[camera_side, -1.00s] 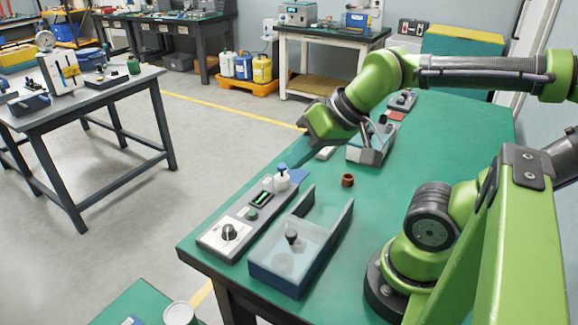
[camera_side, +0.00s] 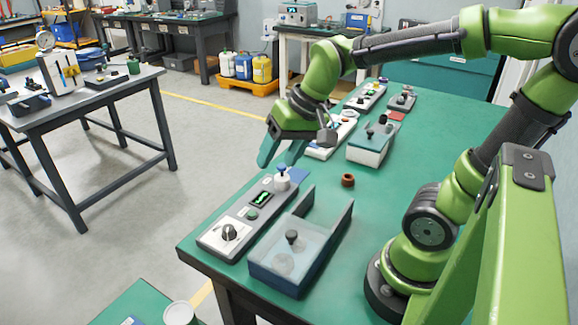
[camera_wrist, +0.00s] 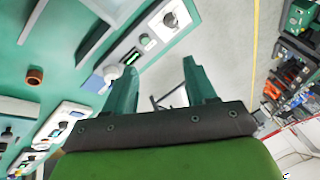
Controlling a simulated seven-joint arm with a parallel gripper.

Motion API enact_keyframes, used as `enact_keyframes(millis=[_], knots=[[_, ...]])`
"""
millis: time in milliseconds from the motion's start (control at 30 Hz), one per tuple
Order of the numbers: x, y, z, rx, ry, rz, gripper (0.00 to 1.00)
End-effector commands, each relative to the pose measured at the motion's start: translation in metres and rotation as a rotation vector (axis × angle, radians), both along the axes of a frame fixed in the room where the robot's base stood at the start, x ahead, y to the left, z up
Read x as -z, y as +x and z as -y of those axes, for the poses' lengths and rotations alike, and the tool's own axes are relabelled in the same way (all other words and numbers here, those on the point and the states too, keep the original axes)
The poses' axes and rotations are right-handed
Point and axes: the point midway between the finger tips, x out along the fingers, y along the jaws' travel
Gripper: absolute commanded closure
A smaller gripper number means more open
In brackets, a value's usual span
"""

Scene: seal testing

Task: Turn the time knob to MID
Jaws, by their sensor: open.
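The time knob is not labelled legibly; a dark knob (camera_side: 229,232) sits on the white plate at the near end of a long grey control panel (camera_side: 238,213). The knob also shows in the wrist view (camera_wrist: 170,19) at the top. The panel carries a small green-lit display (camera_side: 261,198), a green button (camera_side: 251,214) and a white, blue-topped part (camera_side: 282,179) at its far end. My gripper (camera_side: 280,155) is open and empty, above and beyond the panel's far end. In the wrist view its two green fingers (camera_wrist: 160,85) stand apart with floor between them.
A blue tray with a clear cover and black knob (camera_side: 291,238) stands right of the panel. A brown ring (camera_side: 347,180) lies on the green bench (camera_side: 420,160). Another covered box (camera_side: 371,143) and more panels stand farther back.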

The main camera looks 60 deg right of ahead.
Motion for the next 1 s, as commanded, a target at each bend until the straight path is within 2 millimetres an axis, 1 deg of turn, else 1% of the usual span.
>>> enact_keyframes(millis=[33,167,300,400,500,567,600,667,733,867,1000], knots=[[0.006,0.016,0.004,0.04,0.022,-0.068,0.44],[0.019,0.051,0.01,0.162,0.096,-0.227,0.44],[0.036,0.086,0.015,0.315,0.183,-0.403,0.44],[0.045,0.107,0.017,0.427,0.24,-0.511,0.44],[0.047,0.122,0.016,0.528,0.289,-0.598,0.44],[0.04,0.127,0.013,0.578,0.313,-0.627,0.44],[0.033,0.128,0.011,0.605,0.324,-0.636,0.44],[0.031,0.125,0.009,0.636,0.333,-0.66,0.44],[0.035,0.122,0.007,0.651,0.337,-0.673,0.44],[0.05,0.121,0.0,0.65,0.336,-0.674,0.44],[0.077,0.117,-0.011,0.647,0.333,-0.674,0.44]])
